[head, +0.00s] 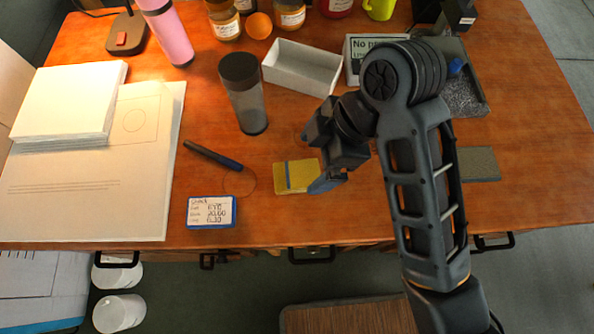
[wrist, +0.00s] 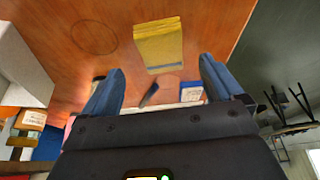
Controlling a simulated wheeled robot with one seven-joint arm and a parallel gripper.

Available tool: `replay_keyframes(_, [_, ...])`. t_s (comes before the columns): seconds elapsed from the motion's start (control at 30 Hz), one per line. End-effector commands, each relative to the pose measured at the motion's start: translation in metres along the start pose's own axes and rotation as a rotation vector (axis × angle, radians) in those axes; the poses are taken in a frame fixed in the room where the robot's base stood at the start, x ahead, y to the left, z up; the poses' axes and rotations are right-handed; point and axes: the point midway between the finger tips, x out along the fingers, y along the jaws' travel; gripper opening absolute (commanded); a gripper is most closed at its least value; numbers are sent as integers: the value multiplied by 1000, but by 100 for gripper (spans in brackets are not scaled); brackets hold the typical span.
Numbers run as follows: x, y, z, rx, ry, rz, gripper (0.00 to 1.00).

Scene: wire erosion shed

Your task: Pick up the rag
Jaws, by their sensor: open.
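The rag (head: 297,176) looks like a flat, folded yellow cloth with a blue stripe, lying on the wooden table near its front edge. In the wrist view the rag (wrist: 158,45) shows beyond the fingertips, roughly centred between them. My gripper (head: 322,170) is at the right side of the rag in the head view, with a blue finger by the rag's right edge. In the wrist view my gripper (wrist: 161,66) has its two blue fingers spread wide, with nothing between them. I cannot tell how high the fingers are above the table.
A blue-edged label card (head: 211,212) and a dark pen-like tool (head: 213,155) lie left of the rag. A dark-lidded tumbler (head: 244,95) and a white open box (head: 301,68) stand behind. A grey flat block (head: 479,164) lies right of my arm. The front table edge is close.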

Motion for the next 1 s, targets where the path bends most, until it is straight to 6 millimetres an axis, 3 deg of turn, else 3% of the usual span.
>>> replay_keyframes(0.5, [55,-3,-4,0,0,-1,94])
replay_keyframes(0.77, [58,-2,-4,0,0,1,94])
replay_keyframes(1.0, [58,-2,-4,0,0,1,74])
